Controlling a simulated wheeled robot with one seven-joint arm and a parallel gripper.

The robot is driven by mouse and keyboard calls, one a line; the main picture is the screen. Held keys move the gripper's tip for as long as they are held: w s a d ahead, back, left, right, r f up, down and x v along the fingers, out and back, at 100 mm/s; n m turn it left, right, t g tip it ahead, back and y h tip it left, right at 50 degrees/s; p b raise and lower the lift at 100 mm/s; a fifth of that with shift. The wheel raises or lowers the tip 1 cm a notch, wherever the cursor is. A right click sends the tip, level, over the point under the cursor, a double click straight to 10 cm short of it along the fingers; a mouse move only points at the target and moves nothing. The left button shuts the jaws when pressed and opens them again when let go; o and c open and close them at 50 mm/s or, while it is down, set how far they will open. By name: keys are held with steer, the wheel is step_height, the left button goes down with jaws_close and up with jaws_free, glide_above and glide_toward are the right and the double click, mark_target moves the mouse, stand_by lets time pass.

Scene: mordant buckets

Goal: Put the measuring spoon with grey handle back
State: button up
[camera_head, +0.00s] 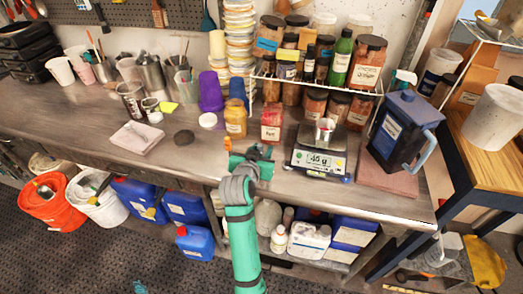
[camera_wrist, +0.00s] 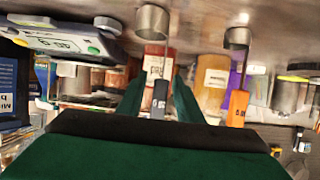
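The measuring spoon with a grey handle (camera_wrist: 160,97) shows in the wrist view, its round metal bowl (camera_wrist: 152,21) at the top of the picture. Its handle reaches between the two dark green fingers of my gripper (camera_wrist: 159,90). The fingers stand apart, with a gap visible on both sides of the handle. A second spoon with an orange handle (camera_wrist: 238,106) is to the right, outside the fingers. In the head view my gripper (camera_head: 252,151) is over the counter's front part, with an orange handle (camera_head: 227,143) just left of it. The grey handle is not clear there.
A blue jug (camera_head: 402,132) is further right. The counter (camera_head: 181,158) is fairly clear to the left.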

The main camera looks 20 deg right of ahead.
steer(key=shift+r, duration=0.15)
steer(key=v, duration=1.2)
steer(key=s+a+f+n+t+y, duration=0.1)
steer(key=s+a+f+n+y, duration=0.15)
steer(key=s+a+f, duration=0.45)
steer(key=s+a+f+n+t+y, duration=0.2)
steer(key=s+a+f+n, duration=0.1)
steer(key=s+f, duration=0.6)
steer(key=s+a+y, duration=0.1)
steer(key=s+a, duration=0.1)
steer(key=s, duration=0.9)
steer(key=s+a+n+t+y, duration=0.1)
steer(key=s+a+y, duration=0.1)
steer(key=s, duration=0.8)
steer(key=shift+s+a+r, duration=0.35)
steer(key=shift+s, duration=0.05)
